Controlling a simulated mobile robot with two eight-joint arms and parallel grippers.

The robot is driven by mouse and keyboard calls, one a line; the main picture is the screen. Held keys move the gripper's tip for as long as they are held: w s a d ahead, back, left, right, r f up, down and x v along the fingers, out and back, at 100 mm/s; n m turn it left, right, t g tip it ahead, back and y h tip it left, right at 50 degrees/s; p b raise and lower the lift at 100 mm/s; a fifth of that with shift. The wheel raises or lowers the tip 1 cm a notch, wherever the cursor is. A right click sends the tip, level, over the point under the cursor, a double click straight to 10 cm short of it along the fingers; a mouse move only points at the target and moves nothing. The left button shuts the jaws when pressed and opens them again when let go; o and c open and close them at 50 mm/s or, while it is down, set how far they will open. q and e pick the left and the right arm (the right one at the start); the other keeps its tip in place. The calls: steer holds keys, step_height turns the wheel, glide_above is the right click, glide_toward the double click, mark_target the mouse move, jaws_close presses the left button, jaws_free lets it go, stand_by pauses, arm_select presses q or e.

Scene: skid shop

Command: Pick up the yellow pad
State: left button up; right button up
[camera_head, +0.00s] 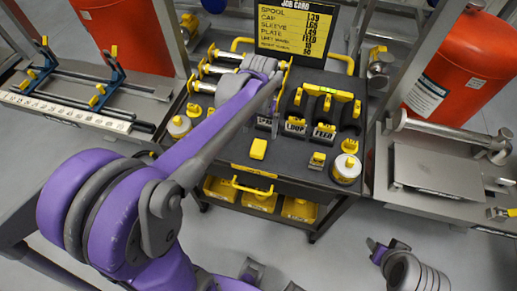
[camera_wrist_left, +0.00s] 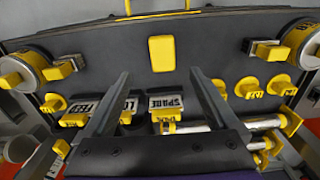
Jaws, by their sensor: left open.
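The yellow pad (camera_head: 258,148) is a small block lying near the front edge of the dark cart top (camera_head: 218,143). In the left wrist view the pad (camera_wrist_left: 161,53) lies flat and fully visible, just beyond the fingertips and roughly centred between them. My left gripper (camera_head: 270,124) is over the cart, behind the pad in the head view; its open, empty fingers also show in the left wrist view (camera_wrist_left: 158,75). They are apart from the pad. My right gripper (camera_head: 388,247) seems to be the dark and purple tip at lower right, away from the cart; its jaws are unclear.
Labelled holders with yellow parts (camera_head: 322,108) stand right of my left gripper. A black sign (camera_head: 297,28) rises behind. Yellow bins (camera_head: 259,200) sit below. The surface around the pad is clear.

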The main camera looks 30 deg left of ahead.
mark_target(259, 147)
arm_select(q)
steer(key=f, duration=1.1)
steer(key=shift+w+a+b, duration=0.15)
steer(key=shift+a+b, duration=0.1)
steer(key=shift+b, duration=0.05)
jaws_close()
step_height(259, 147, up, 10)
steer(key=shift+p, duration=0.35)
steer(key=c, duration=0.7)
jaws_free()
steer(key=c, duration=0.6)
